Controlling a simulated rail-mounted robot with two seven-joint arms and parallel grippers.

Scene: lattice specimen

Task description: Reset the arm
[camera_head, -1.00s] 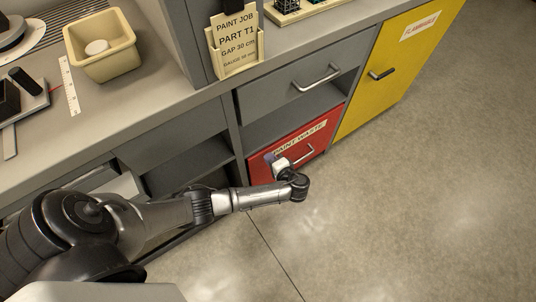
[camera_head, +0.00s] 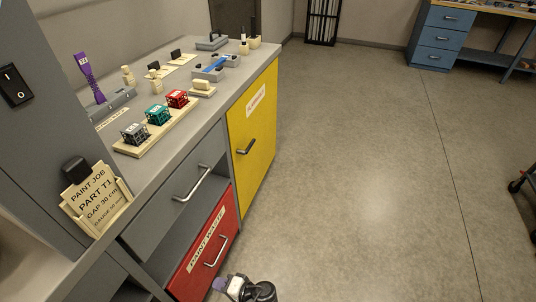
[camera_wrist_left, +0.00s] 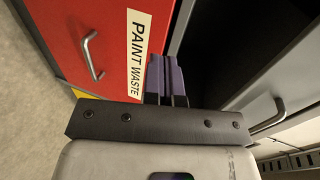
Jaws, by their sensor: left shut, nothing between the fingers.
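My left gripper (camera_head: 218,284) shows at the bottom edge of the head view, low in front of the red PAINT WASTE drawer (camera_head: 205,250). Only the wrist end of the arm is in that picture. In the left wrist view the purple fingers (camera_wrist_left: 166,74) are together and empty, near the label of the red drawer (camera_wrist_left: 75,35). I cannot tell whether they touch the drawer front. My right gripper is in neither view.
A grey drawer (camera_head: 180,190) is above the red one, and a yellow FLAMMABLE cabinet (camera_head: 255,150) stands beside it. The bench top holds a wooden rack (camera_head: 157,133) with grey, teal and red lattice cubes. The floor (camera_head: 370,180) to the right is open.

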